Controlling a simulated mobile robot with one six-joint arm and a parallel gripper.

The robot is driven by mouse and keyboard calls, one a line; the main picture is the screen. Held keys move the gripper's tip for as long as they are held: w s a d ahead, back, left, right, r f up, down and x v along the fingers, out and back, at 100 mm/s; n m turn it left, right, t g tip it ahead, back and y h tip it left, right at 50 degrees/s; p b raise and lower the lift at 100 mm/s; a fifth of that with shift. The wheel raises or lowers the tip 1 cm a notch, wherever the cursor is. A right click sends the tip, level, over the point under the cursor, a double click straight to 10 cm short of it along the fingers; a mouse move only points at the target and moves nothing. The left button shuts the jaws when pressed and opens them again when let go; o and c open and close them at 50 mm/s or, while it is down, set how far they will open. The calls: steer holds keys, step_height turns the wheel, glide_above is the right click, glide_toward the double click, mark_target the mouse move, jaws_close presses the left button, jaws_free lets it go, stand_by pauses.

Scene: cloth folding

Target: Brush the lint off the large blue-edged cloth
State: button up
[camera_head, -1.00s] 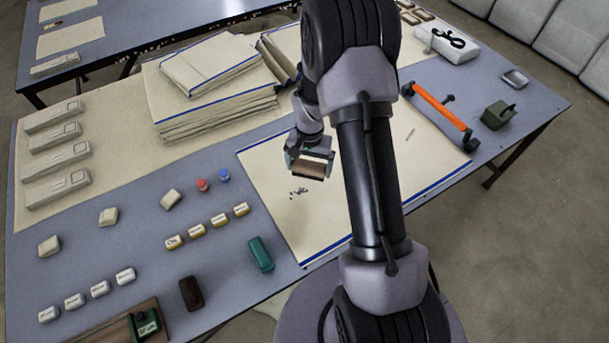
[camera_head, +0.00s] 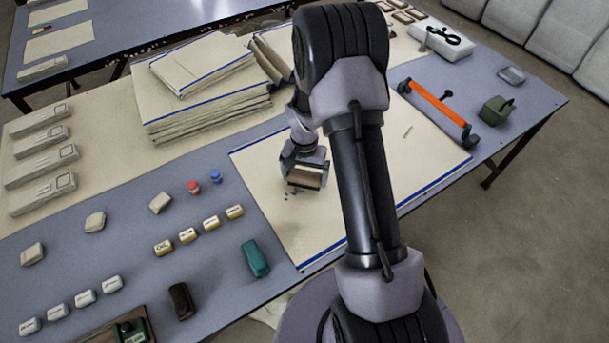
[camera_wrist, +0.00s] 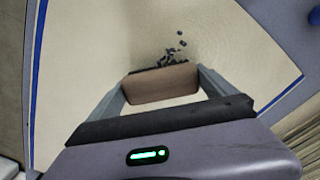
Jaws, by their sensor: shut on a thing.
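The large blue-edged cloth (camera_head: 375,213) lies flat on the table and shows close up in the wrist view (camera_wrist: 85,60). My gripper (camera_head: 306,176) is over its left part, shut on a brush with a brown wooden back (camera_head: 305,179). In the wrist view the brush (camera_wrist: 162,85) sits between the fingers, with a dark bristle edge at its far side. Dark lint bits (camera_wrist: 173,54) lie on the cloth just past that edge. I cannot tell whether the bristles touch the cloth.
A stack of folded cloths (camera_head: 205,110) stands behind to the left. An orange-handled tool (camera_head: 437,112) and a green container (camera_head: 496,110) are on the right. Red (camera_head: 194,187) and blue (camera_head: 215,176) small items, labelled blocks and a teal block (camera_head: 255,258) lie left of the cloth.

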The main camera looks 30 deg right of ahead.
steer(key=shift+f+b, duration=0.85)
steer(key=shift+f, duration=0.2)
